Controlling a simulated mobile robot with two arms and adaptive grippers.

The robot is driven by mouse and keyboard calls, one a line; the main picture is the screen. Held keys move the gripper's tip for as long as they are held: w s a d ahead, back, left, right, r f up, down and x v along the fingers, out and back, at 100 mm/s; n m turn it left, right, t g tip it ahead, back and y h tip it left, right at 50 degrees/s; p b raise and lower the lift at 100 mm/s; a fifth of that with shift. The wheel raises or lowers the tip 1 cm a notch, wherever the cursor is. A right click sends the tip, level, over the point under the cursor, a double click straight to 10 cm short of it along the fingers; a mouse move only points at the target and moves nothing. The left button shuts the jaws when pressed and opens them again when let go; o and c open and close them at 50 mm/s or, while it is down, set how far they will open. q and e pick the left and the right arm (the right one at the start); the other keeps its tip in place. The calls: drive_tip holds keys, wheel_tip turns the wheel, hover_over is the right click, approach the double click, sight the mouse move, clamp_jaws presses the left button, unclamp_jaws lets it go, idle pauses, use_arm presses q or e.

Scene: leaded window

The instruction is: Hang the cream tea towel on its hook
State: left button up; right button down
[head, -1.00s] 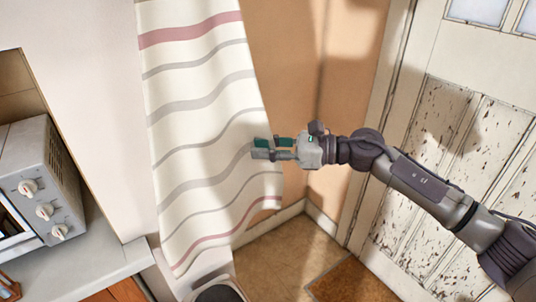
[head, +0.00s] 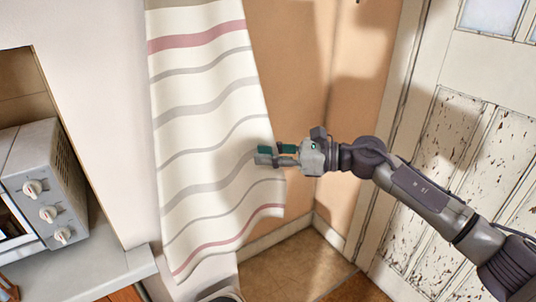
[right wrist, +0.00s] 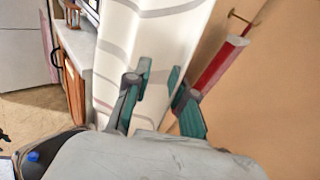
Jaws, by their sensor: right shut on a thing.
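The cream tea towel (head: 205,130) with grey and dusty-red stripes hangs long at the wall corner in the head view; its top is out of frame. My right gripper (head: 268,156) is at the towel's right edge, in its lower half, shut on the cloth. In the right wrist view the towel (right wrist: 125,50) runs down beside and behind the fingers of the right gripper (right wrist: 160,85). A small brass-coloured peg (right wrist: 240,18), perhaps a hook, is on the orange wall there. My left gripper is not in view.
A grey oven (head: 45,185) with white knobs stands on the counter (head: 90,270) at left. A flaking white door (head: 465,150) is at right. A red bar (right wrist: 218,68) is right of the fingers in the right wrist view. Some floor (head: 285,262) is clear below.

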unclamp_jaws()
idle(0.8)
idle(0.4)
drive_tip(key=b+v, duration=0.3)
drive_tip(key=v, duration=0.7)
drive_tip(key=shift+b, duration=0.4)
idle(0.4)
